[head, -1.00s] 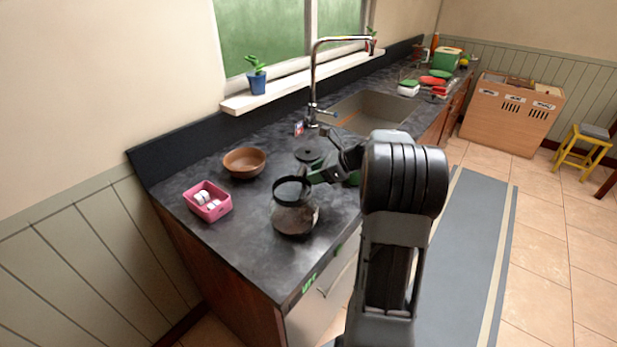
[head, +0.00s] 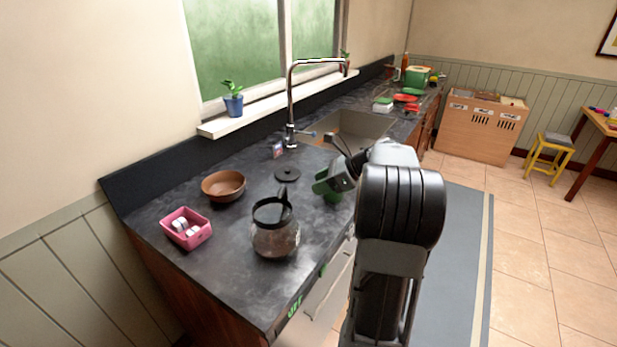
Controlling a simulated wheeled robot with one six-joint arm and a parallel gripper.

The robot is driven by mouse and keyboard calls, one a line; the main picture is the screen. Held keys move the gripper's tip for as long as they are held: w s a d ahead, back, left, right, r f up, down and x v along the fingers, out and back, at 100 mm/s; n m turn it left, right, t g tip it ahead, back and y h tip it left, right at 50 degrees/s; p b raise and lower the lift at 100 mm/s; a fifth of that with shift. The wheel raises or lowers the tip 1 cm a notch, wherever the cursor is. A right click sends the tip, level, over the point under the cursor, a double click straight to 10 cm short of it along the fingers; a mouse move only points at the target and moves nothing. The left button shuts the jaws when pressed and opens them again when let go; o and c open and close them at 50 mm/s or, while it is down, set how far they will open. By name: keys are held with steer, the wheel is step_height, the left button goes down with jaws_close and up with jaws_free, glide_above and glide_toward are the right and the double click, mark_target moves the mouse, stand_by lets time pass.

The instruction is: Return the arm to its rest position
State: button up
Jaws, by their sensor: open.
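My arm rises at the right of centre in the head view, over the front edge of the counter. The pot stands upright on the dark counter (head: 215,262). My wrist and upper link hide part of the counter's front edge.
A black lid (head: 287,174), brown bowl (head: 223,186) and pink basket (head: 186,229) with white items are on the counter. The tap (head: 291,105) and sink (head: 362,127) lie behind my arm. Open floor with a grey mat (head: 466,235) is at right.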

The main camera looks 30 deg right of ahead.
steer(key=s+a+f+n+g+h, duration=0.1)
steer(key=s+f+n, duration=0.1)
steer(key=n, duration=0.1)
steer(key=s+a+f+n+g+h, duration=0.1)
steer(key=f+n, duration=0.1)
steer(key=s+a+f+n+g+h, duration=0.1)
steer(key=s+f+n, duration=0.1)
steer(key=f+n, duration=0.1)
steer(key=shift+s+n+g, duration=0.3)
steer(key=shift+s, duration=0.05)
steer(key=s+a+n+h, duration=0.1)
steer(key=s+a+n, duration=0.1)
steer(key=a+n, duration=0.2)
steer(key=s+a+n+g+h, duration=0.1)
steer(key=s+a+n+h, duration=0.1)
steer(key=s+a+n, duration=0.1)
steer(key=s+a+n+g+h, duration=0.1)
steer(key=s+a+n, duration=0.2)
steer(key=a+n, duration=0.1)
steer(key=shift+a+f+n+h, duration=0.2)
steer(key=shift+a+n+h, duration=0.15)
steer(key=shift+n, duration=0.55)
steer(key=s+a+r+n+t, duration=0.1)
steer(key=s+a+r+n, duration=0.1)
steer(key=a+n, duration=0.3)
steer(key=s+a, duration=0.1)
steer(key=a, duration=0.1)
steer(key=shift+s+a+r+t, duration=0.2)
steer(key=shift+s+a+t, duration=0.1)
steer(key=shift+a, duration=0.05)
